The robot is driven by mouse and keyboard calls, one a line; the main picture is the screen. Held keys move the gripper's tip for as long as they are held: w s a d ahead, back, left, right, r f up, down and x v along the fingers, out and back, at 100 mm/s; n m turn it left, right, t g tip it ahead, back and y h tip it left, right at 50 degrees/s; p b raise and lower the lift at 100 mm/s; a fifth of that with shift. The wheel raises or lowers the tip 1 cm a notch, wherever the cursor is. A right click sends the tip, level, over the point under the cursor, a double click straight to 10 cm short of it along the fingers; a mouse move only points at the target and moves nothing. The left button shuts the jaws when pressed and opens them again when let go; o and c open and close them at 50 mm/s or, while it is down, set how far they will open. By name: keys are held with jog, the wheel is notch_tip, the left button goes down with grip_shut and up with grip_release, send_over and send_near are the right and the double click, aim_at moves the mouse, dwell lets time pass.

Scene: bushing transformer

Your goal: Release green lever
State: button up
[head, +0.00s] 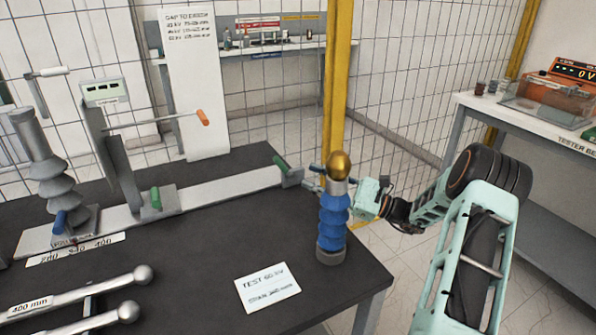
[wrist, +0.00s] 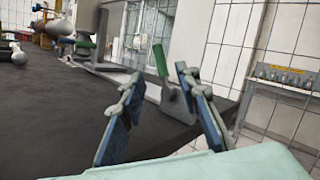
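A green lever (head: 281,165) stands tilted on a grey bracket at the right end of the flat metal rail (head: 225,188). It also shows upright in the wrist view (wrist: 160,60). A second green lever (head: 155,199) is on the sliding carriage, left along the rail; a small green piece (wrist: 85,43) shows far left in the wrist view. My gripper (head: 313,180) is open and empty, just right of the rail-end lever. In the wrist view its blue fingers (wrist: 159,82) are apart, with that lever beyond and between them. No contact shows.
A blue ribbed bushing with a brass ball top (head: 332,225) stands in front of my gripper at the table's right corner. A grey ribbed insulator (head: 62,180) and a blue lever (head: 59,222) are at left. Metal rods (head: 85,290) lie front left.

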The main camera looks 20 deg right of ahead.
aim_at(284, 169)
jog(key=shift+v, duration=0.85)
jog(key=shift+a+r, duration=0.1)
jog(key=shift+r, duration=0.05)
jog(key=c, duration=0.4)
jog(key=shift+w+a+r+m+p, duration=0.1)
jog(key=shift+a+r+m+p, duration=0.2)
jog(key=shift+m, duration=0.3)
jog(key=shift+c, duration=1.1)
jog(key=a+r+m+h+p, duration=0.1)
jog(key=m, duration=0.2)
jog(key=r+m+h, duration=0.1)
jog(key=m, duration=0.2)
jog(key=a+r+m+h+p, duration=0.1)
jog(key=m, duration=0.2)
jog(key=shift+s+a+h+p, duration=0.3)
jog(key=shift+a+p, duration=0.05)
grip_shut()
jog(key=w+a+m+h, duration=0.1)
jog(key=a+m, duration=0.1)
jog(key=m, duration=0.1)
jog(key=w+a+m+h+p, duration=0.1)
jog(key=a+m+h, duration=0.1)
jog(key=m, duration=0.2)
jog(key=w+a+f+m+h, duration=0.1)
jog(key=w+a+m, duration=0.1)
jog(key=a+m, duration=0.1)
jog(key=shift+w+f+m, duration=0.1)
jog(key=shift+m, duration=0.5)
